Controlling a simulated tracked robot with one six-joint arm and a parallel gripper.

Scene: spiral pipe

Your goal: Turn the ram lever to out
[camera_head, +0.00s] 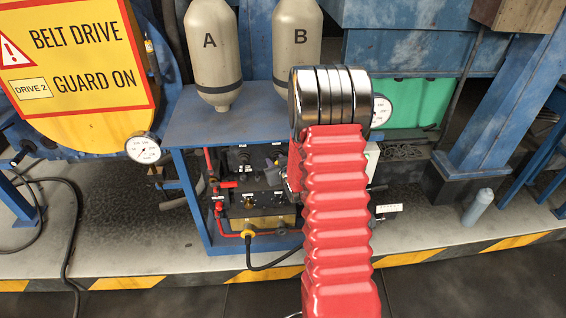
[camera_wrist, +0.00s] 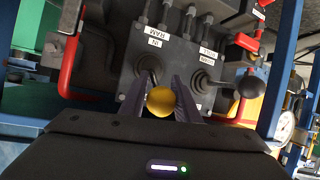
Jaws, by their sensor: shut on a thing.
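The ram lever shows in the wrist view as a round yellow knob (camera_wrist: 160,102), in front of a dark control box (camera_wrist: 135,65). A white label (camera_wrist: 160,43) reading RAM sits above its base. My gripper (camera_wrist: 163,87) is shut on the yellow knob, with one finger on each side.
A second lever with a black knob (camera_wrist: 250,87) stands just right of my gripper. A red pipe handle (camera_wrist: 68,60) is at the left, and hoses enter the box top. A blue frame (camera_head: 205,130) surrounds the panel, with tanks A (camera_head: 212,60) and B (camera_head: 298,45) above.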

